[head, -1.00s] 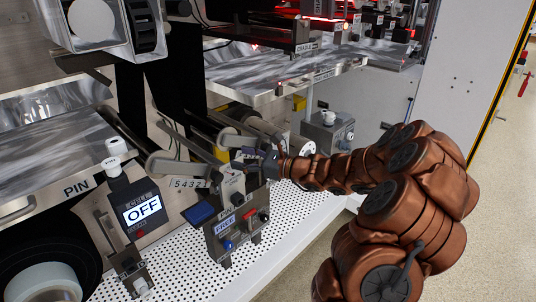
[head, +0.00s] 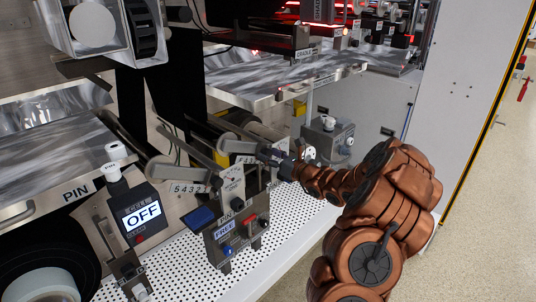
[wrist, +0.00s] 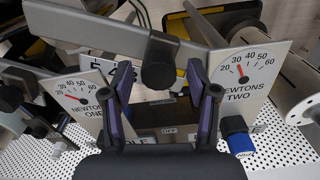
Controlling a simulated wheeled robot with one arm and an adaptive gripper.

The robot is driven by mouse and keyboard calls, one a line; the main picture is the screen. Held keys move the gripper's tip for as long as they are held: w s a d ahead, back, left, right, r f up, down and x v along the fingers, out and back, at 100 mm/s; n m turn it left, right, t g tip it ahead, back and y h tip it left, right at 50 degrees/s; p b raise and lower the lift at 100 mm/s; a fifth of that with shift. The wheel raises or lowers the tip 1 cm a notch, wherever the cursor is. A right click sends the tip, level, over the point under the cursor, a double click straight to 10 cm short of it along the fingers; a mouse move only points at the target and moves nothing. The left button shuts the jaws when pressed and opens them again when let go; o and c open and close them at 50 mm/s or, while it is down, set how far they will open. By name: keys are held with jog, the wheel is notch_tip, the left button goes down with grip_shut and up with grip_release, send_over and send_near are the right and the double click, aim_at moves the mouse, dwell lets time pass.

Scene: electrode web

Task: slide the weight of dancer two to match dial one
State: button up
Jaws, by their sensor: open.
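In the wrist view, dial one (wrist: 84,112), marked NEWTONS ONE, stands at the left with its red needle near 20. Dial two (wrist: 243,85), marked NEWTONS TWO, stands at the right with its needle near 30. A black round weight (wrist: 160,62) sits on a grey bar between and just beyond my open fingertips (wrist: 160,78). I see no clear contact with it; which dancer it belongs to is unclear. In the head view, my gripper (head: 268,154) is at the dancer arms, beside a grey lever (head: 236,145). One small dial (head: 233,180) shows below left of it.
A control box with FREE and red and blue knobs (head: 236,236) stands below the gripper. An OFF box (head: 142,212) stands to the left. A white perforated shelf (head: 290,228) runs below. A numbered plate (wrist: 97,65) lies behind the left finger.

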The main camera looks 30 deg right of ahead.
jog(key=shift+w+a, duration=0.15)
jog(key=shift+w, duration=0.35)
grip_shut()
dwell(0.3)
